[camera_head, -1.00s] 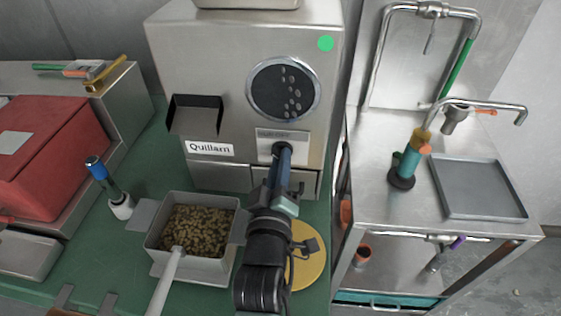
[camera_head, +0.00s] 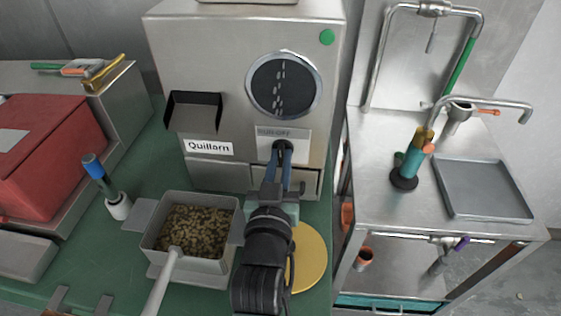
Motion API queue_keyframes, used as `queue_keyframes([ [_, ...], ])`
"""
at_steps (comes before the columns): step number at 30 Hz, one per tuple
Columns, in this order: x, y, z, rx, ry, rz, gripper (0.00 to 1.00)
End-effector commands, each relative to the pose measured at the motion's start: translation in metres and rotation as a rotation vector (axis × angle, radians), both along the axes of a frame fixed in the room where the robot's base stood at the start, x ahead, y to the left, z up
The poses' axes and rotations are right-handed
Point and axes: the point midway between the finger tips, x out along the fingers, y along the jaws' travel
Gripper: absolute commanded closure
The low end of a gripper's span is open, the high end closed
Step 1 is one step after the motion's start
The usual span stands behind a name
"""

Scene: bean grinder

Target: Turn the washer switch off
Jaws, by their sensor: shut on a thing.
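The steel machine labelled "Quillarn" (camera_head: 208,147) stands at the back of the green bench. On its front is a plate marked "RUN-OFF" (camera_head: 296,133), carrying a dark switch knob (camera_head: 283,145). My gripper (camera_head: 282,152) reaches up from below, and its two blue fingers are on either side of the knob, shut on it. The fingers hide part of the knob, so its exact setting is hard to read. A green lamp (camera_head: 327,37) at the machine's top right looks dull. The round window (camera_head: 283,85) shows pale specks in a near-vertical line.
A bin of brown beans (camera_head: 195,230) with a pale handle stands left of my arm. A yellow disc (camera_head: 307,258) lies to the right. A blue-topped tool (camera_head: 94,167) and red box (camera_head: 45,150) stand left. A steel sink table (camera_head: 450,220) stands right.

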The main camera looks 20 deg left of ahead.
Motion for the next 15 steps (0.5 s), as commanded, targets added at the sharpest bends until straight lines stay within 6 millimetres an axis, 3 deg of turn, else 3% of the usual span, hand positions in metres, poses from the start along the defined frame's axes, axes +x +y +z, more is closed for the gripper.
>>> queue_keyframes([
  [15,-0.0003,0.0005,-0.0002,0.094,0.028,0.001,1.0],
])
